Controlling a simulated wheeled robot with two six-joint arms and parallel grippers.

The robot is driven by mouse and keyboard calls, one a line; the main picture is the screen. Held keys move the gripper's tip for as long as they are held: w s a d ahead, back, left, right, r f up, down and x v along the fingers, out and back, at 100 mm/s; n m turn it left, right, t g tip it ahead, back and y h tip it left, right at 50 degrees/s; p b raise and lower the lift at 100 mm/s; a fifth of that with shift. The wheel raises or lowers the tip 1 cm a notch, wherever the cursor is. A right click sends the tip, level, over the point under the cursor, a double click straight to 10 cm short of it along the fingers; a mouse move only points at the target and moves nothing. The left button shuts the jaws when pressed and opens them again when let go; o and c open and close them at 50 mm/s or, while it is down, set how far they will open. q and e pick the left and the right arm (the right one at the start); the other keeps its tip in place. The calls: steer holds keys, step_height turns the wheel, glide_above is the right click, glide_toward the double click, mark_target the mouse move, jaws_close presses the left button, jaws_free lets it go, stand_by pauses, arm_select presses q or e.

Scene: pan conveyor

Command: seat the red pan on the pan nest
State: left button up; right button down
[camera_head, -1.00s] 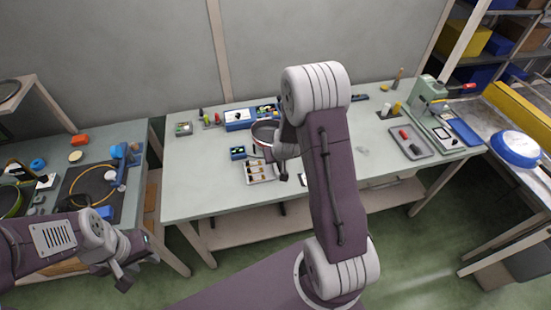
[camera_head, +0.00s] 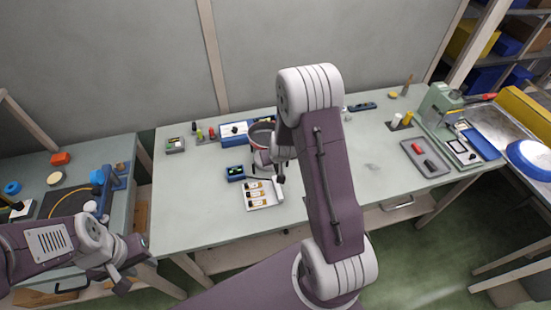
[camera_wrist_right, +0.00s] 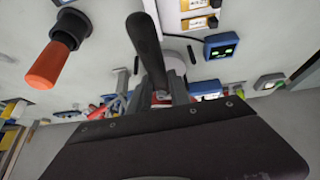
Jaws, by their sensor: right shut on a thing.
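The red pan (camera_head: 262,135) shows near the back of the middle bench in the head view, partly hidden by my right arm. Its rim is reddish and its inside dark. My right gripper (camera_head: 269,160) is at the pan's near side, shut on its handle. In the right wrist view the dark handle (camera_wrist_right: 147,45) rises in front of the gripper, with a little red behind it. Whether the pan touches the bench I cannot tell. I cannot pick out the pan nest with certainty. My left gripper (camera_head: 130,268) is open and empty, low at the left, off the bench's front.
A blue meter (camera_head: 235,173) and a white tray with several small cells (camera_head: 264,194) lie just in front of the pan. A blue-and-white box (camera_head: 236,132) is beside it. A grey tray (camera_head: 425,159) and green machine (camera_head: 440,108) stand right. The bench's left front is clear.

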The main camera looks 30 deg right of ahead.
steer(key=shift+s+f+b, duration=0.2)
steer(key=shift+f+b, duration=0.1)
steer(key=shift+f, duration=0.3)
steer(key=shift+w+f+b, duration=0.2)
steer(key=shift+f+b, duration=0.5)
steer(key=shift+f, duration=0.3)
steer(key=shift+w+d+f, duration=0.1)
steer(key=shift+w+f, duration=0.15)
steer(key=shift+s, duration=0.2)
steer(key=shift+s+f+b, duration=0.1)
steer(key=shift+f+b, duration=0.05)
steer(key=shift+b, duration=0.2)
steer(key=f+b, duration=0.1)
steer(key=f, duration=0.1)
steer(key=f+b, duration=0.1)
steer(key=b, duration=0.1)
steer(key=shift+w+f, duration=0.2)
steer(key=shift+f, duration=0.15)
steer(key=shift+s+f+b, duration=0.1)
steer(key=shift+f+b, duration=0.3)
steer(key=shift+b, duration=0.25)
